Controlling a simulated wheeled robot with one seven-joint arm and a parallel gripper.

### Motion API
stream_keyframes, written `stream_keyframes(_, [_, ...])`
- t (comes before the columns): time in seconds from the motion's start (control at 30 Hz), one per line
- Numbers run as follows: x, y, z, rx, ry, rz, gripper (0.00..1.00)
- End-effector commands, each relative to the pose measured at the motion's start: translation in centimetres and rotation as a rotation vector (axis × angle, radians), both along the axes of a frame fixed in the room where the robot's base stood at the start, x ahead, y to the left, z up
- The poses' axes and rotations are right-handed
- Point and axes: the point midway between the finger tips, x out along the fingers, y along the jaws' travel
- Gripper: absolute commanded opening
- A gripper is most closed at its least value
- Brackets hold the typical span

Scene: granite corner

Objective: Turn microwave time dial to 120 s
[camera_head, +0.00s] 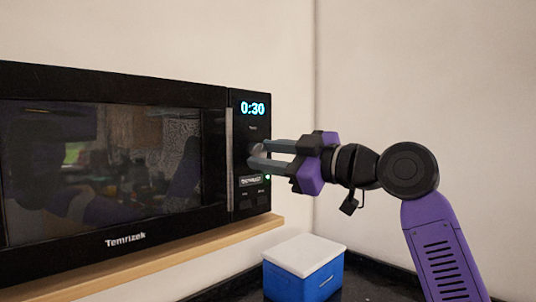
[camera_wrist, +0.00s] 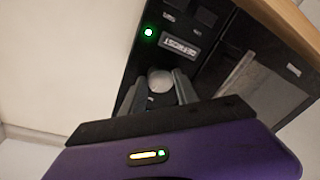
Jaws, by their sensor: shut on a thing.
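The black microwave (camera_head: 222,97) stands on a wooden shelf at the left in the head view, its door shut. Its display (camera_head: 253,108) reads 0:30. The round grey time dial (camera_wrist: 160,80) sits on the control panel below the display; in the head view it is mostly hidden by my fingers. My gripper (camera_head: 257,156) reaches in from the right with its fingertips at the panel. In the wrist view my gripper (camera_wrist: 158,90) has one finger on each side of the dial, shut on it.
A wooden shelf (camera_head: 180,255) carries the microwave. A blue box with a white lid (camera_head: 305,256) stands below on the dark counter (camera_head: 370,285). Pale walls meet in a corner behind my arm. A green light (camera_wrist: 149,32) and buttons lie near the dial.

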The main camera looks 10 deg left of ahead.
Motion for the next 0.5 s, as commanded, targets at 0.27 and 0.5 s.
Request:
stream_keyframes(0.27, [-0.12,0.14,-0.19,0.162,0.212,0.003,0.0])
stream_keyframes(0.5, [-0.18,0.21,-0.24,0.301,0.392,0.003,0.0])
